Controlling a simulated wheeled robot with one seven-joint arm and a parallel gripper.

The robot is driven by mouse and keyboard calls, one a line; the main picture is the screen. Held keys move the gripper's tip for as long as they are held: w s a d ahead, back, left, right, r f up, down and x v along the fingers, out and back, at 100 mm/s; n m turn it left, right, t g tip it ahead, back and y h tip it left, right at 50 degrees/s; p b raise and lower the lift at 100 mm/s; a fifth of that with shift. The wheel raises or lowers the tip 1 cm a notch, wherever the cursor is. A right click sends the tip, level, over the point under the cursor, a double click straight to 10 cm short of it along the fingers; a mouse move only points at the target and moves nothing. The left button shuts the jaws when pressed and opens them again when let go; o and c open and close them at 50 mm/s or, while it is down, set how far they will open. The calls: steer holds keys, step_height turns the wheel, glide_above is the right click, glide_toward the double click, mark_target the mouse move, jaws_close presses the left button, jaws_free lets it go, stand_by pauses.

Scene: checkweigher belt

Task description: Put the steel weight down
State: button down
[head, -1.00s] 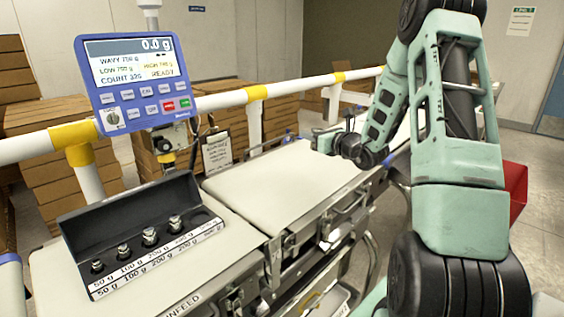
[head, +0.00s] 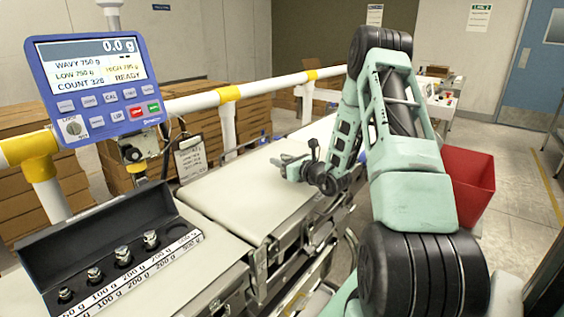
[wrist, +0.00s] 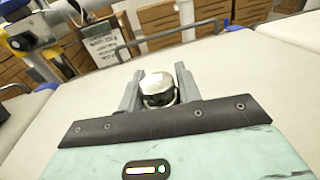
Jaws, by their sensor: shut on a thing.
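The steel weight (wrist: 158,87) shows in the wrist view as a shiny, pale-topped cylinder with a dark band. My gripper (wrist: 160,90) is shut on it, one grey finger on each side. In the head view my gripper (head: 284,160) is over the far part of the pale weighing belt (head: 225,195); the weight is too small to make out there. I cannot tell whether its base touches the belt. The black weight case (head: 100,228) at the lower left holds several smaller weights, and its largest socket (head: 178,233) is empty.
The blue display (head: 100,85) reads 0.0 g. A white and yellow rail (head: 200,102) runs behind the belt, with a clipboard (head: 190,158) hanging there. A red bin (head: 468,185) stands to the right. The near part of the weighing belt is clear.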

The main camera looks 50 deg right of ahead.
steer(key=shift+f, duration=0.15)
steer(key=shift+f, duration=0.15)
steer(key=c, duration=1)
jaws_free()
steer(key=shift+o, duration=0.2)
